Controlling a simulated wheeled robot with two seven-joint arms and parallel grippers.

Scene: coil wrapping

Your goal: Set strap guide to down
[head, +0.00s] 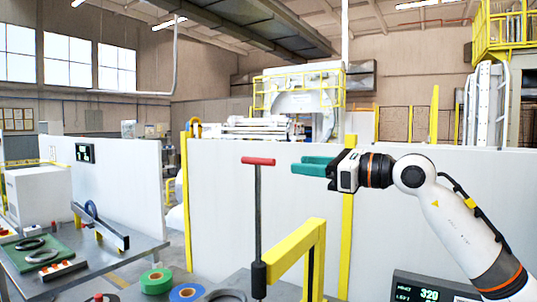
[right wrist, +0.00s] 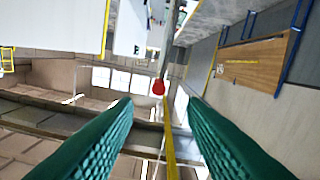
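A thin grey lever (head: 258,210), likely the strap guide, stands upright with a red crossbar handle (head: 258,161) on top. Its foot is a black socket (head: 259,280) beside a yellow bracket. My right gripper (head: 299,165) has green fingers and is a short way to the right of the red handle, at about its height, not touching it. In the right wrist view the fingers (right wrist: 160,101) are spread, with the red handle end (right wrist: 158,87) showing ahead in the gap between them. My left gripper is not in view.
A yellow bracket (head: 298,245) rises right of the lever. A green roll (head: 156,281) and a blue roll (head: 187,292) lie on the front table. A display (head: 432,289) stands lower right. A grey table (head: 130,252) with parts is at left; white panels stand behind.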

